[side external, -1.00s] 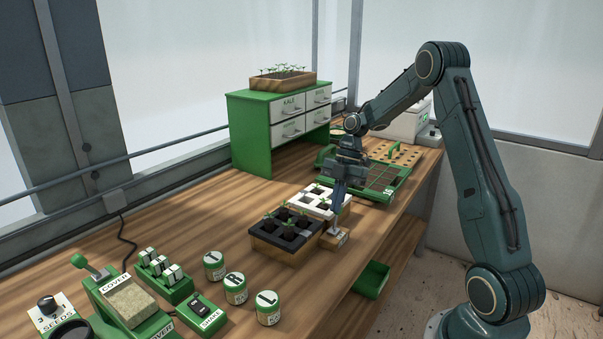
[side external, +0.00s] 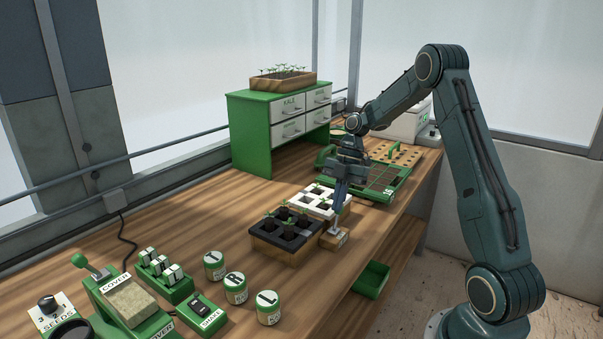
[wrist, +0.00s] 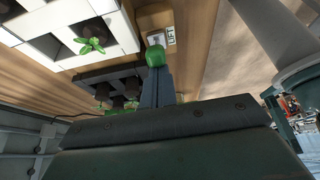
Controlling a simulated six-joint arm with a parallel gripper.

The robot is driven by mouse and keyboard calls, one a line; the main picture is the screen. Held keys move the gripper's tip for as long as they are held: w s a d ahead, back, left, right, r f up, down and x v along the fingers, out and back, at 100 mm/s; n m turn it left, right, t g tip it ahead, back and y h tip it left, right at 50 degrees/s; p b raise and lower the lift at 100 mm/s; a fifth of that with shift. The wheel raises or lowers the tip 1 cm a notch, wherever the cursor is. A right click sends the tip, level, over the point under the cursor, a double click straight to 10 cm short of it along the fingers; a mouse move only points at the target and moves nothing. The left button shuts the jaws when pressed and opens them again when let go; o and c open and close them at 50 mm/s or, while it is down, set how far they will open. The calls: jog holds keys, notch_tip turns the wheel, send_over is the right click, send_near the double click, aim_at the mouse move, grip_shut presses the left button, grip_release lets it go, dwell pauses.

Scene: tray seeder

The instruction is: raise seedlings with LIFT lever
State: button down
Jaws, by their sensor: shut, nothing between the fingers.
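The LIFT lever's wooden block (side external: 334,240) sits at the front right corner of the black seedling tray (side external: 262,240). In the wrist view the lever's green knob (wrist: 155,56) is at the tip of my shut, empty gripper (wrist: 158,70), with the LIFT label (wrist: 170,37) beside it. My gripper (side external: 338,208) points down over the lever in the side view; whether it touches the knob is hard to tell. Green seedlings (side external: 284,205) stand in dark plugs in the black tray. In the wrist view dark plugs (wrist: 103,91) stick up from it.
A white tray (side external: 328,205) with seedlings adjoins the black tray. Behind are a green seeder frame (side external: 385,196) and a drawer cabinet (side external: 250,140). Several lettered jars (side external: 236,290) and the COVER and SHAKE (side external: 205,315) devices stand at the front left. The table's right edge is close.

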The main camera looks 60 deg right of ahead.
jog(key=v, duration=0.9)
jog(key=shift+a+r, duration=0.25)
dwell(0.5)
jog(key=shift+r, duration=0.15)
dwell(0.4)
